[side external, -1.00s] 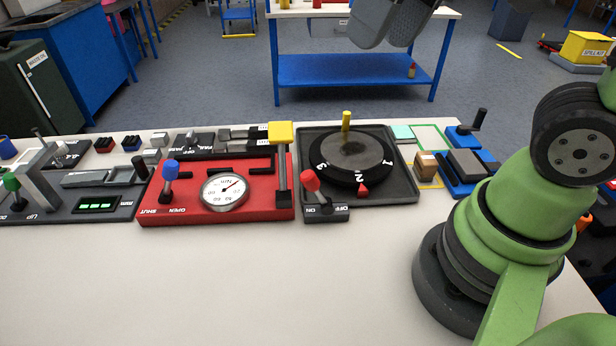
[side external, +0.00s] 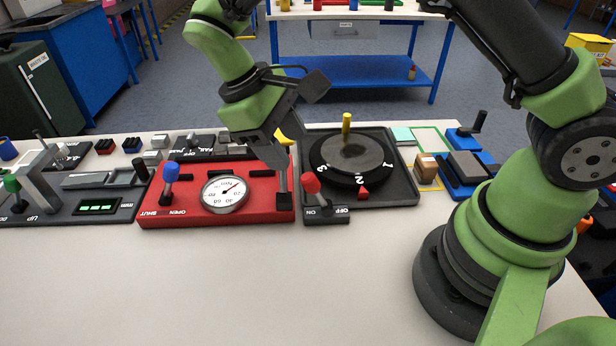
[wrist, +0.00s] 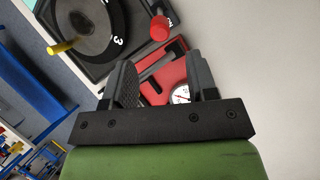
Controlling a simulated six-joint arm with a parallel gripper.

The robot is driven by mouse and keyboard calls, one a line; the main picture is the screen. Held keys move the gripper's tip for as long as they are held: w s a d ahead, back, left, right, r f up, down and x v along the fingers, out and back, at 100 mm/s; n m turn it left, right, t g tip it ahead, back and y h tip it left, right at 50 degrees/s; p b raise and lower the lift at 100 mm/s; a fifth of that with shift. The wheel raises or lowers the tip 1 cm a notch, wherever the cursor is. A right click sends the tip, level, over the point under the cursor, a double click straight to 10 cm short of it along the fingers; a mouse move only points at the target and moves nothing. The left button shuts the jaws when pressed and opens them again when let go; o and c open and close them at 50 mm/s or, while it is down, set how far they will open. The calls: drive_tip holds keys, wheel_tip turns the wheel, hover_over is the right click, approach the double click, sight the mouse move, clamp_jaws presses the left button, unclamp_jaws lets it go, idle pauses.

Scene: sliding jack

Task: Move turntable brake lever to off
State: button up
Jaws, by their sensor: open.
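The turntable brake lever has a red knob (side external: 311,183) on a dark stem, rising from a small black base (side external: 327,214) marked ON and OFF. The lever leans left, over the ON side. Its red knob also shows in the wrist view (wrist: 159,27), ahead of the fingers. The round black turntable (side external: 350,157) sits in a dark tray with a yellow peg (side external: 346,122) upright on it. My gripper (wrist: 162,62) is open and empty, pointing down. In the side view it is above the red panel, left of the brake lever and apart from it.
The red panel (side external: 152,215) with a dial gauge (side external: 224,194) and a blue-knobbed lever (side external: 170,174) lies left of the brake. A yellow handle (side external: 287,137) is partly hidden by my gripper. Bare white table lies in front (side external: 250,280).

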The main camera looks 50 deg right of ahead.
sight(306, 176)
drive_tip(key=x, duration=0.8)
drive_tip(key=shift+f, duration=0.1)
clamp_jaws()
